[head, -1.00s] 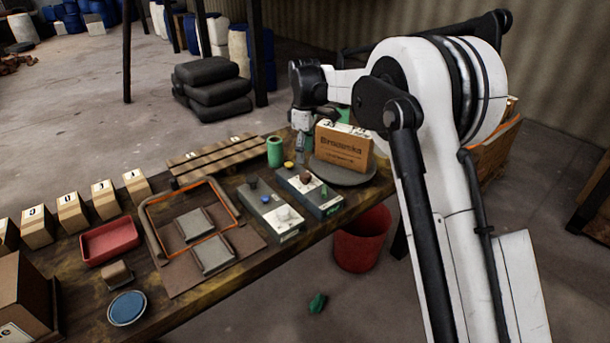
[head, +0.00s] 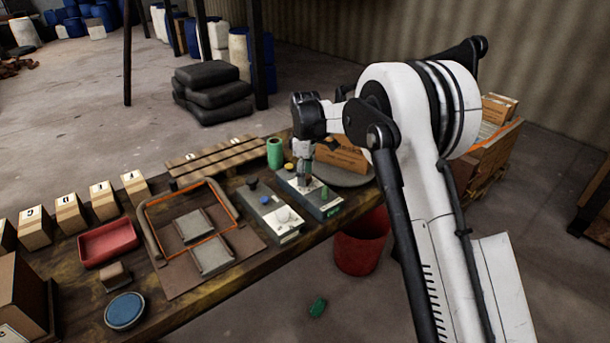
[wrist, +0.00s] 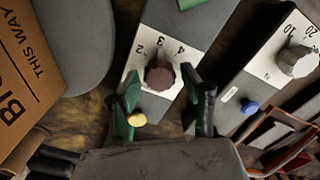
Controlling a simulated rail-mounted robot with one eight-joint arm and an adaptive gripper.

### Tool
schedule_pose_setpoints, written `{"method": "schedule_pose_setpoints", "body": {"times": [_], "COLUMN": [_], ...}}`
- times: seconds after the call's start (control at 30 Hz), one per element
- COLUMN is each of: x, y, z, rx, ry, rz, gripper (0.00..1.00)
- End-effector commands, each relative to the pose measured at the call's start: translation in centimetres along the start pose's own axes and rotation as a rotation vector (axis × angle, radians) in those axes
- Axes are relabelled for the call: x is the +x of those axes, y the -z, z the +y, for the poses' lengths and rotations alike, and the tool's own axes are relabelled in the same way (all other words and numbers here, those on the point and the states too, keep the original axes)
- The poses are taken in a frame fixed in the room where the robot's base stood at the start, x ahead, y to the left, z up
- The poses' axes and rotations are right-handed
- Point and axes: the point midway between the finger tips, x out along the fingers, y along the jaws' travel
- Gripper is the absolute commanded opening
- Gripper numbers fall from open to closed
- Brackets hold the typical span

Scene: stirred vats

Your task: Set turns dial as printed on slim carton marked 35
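A dark box (head: 325,204) with a white dial plate stands on the bench; its brown knob (wrist: 160,75) shows in the wrist view, with 2, 3 and 4 printed around it. I cannot tell for sure where the knob points. My gripper (head: 304,184) is over this box in the head view. In the wrist view its green-padded fingers (wrist: 162,88) are open, one on each side of the knob; contact is not clear. A yellow button (wrist: 137,119) is on the same box. I cannot read a 35 on any carton.
A neighbouring box has a white knob (wrist: 298,60), a scale with 10 and 20, and a blue button (wrist: 249,107). A brown carton (head: 341,155) stands on a round grey plate (head: 352,178). A green cylinder (head: 275,153) stands behind; a red bin (head: 360,247) is below the bench edge.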

Motion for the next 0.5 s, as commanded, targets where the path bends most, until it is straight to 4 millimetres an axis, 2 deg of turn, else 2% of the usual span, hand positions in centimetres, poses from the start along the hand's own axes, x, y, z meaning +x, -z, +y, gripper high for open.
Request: {"method": "schedule_pose_setpoints", "body": {"times": [0.03,0.27,0.5], "x": [-0.01,-0.02,-0.03], "y": [0.0,0.0,0.0], "z": [0.0,0.0,0.0], "rx": [0.0,0.0,0.021], "ry": [0.0,0.0,0.0], "rz": [0.0,0.0,0.0], "gripper": [0.34,0.04,0.04]}}
